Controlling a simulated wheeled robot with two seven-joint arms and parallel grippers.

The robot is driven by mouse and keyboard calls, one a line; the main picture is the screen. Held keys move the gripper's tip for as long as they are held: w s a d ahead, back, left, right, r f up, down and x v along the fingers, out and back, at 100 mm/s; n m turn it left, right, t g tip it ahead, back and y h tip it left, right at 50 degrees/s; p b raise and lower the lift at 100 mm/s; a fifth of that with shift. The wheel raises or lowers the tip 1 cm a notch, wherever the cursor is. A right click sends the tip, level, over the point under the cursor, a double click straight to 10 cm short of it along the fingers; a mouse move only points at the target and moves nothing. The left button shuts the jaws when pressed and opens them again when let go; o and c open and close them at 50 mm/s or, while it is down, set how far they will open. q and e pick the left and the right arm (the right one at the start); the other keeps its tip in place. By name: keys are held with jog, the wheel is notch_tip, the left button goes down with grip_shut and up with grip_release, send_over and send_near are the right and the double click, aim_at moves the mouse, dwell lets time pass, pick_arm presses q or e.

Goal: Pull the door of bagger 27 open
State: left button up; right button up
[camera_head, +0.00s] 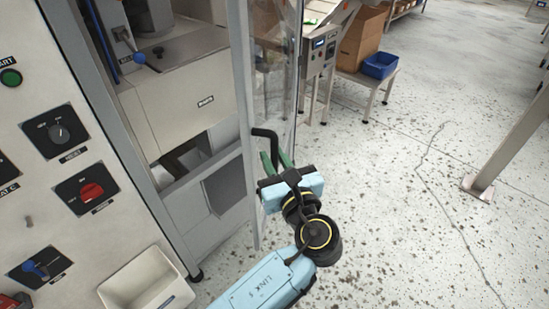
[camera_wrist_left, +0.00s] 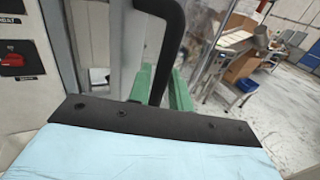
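The bagger's door has an upright grey metal stile (camera_head: 244,110) with a black bar handle (camera_head: 266,133) on it. The black handle (camera_wrist_left: 168,30) also crosses the left wrist view and runs down between my green fingers. My left gripper (camera_head: 276,158) is at the handle, with one finger on each side and little or no gap. My pale blue wrist hides the lower end of the handle. My right gripper is not in view.
A control panel (camera_head: 40,120) with knobs stands at the left, above a cream bin (camera_head: 150,285). Behind the door are a cardboard box (camera_head: 362,38) and a blue tray (camera_head: 380,65) on a low stand. A metal post (camera_head: 510,145) stands at the right. The speckled floor between is clear.

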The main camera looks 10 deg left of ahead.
pick_arm(q)
jog(key=p+v, duration=0.4)
jog(key=v, duration=0.9)
jog(key=shift+p, duration=0.35)
jog(key=shift+d, duration=0.1)
